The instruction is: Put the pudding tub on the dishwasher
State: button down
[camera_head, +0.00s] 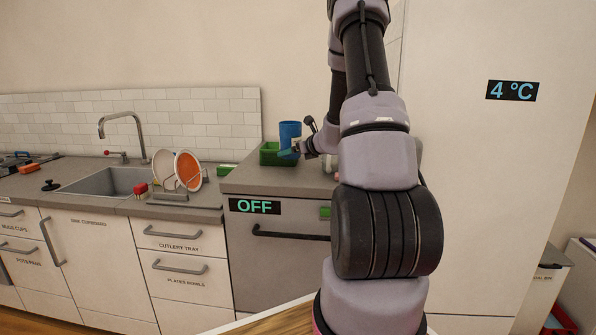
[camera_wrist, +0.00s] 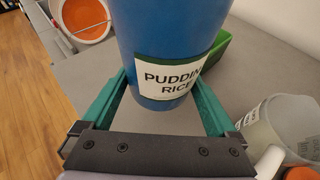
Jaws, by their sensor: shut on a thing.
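The pudding tub (camera_wrist: 170,40) is blue with a white label reading "PUDDING RICE". It stands between the two green fingers of my gripper (camera_wrist: 158,100), which is shut on it. In the head view the tub (camera_head: 290,133) shows above the top of the dishwasher (camera_head: 280,272), with my gripper (camera_head: 290,153) at its lower part. The dishwasher has a grey front, a dark handle and an "OFF" display. I cannot tell if the tub's base touches the grey top.
A green bin (camera_head: 270,155) is beside the tub. A translucent labelled container (camera_wrist: 272,128) stands at the right in the wrist view. A rack with plates (camera_head: 188,170) and a sink (camera_head: 105,181) are to the left. A tall white fridge (camera_head: 490,190) is on the right.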

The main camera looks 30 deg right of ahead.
aim_at(293, 176)
jog(key=shift+f, duration=3.35)
jog(key=shift+f, duration=0.15)
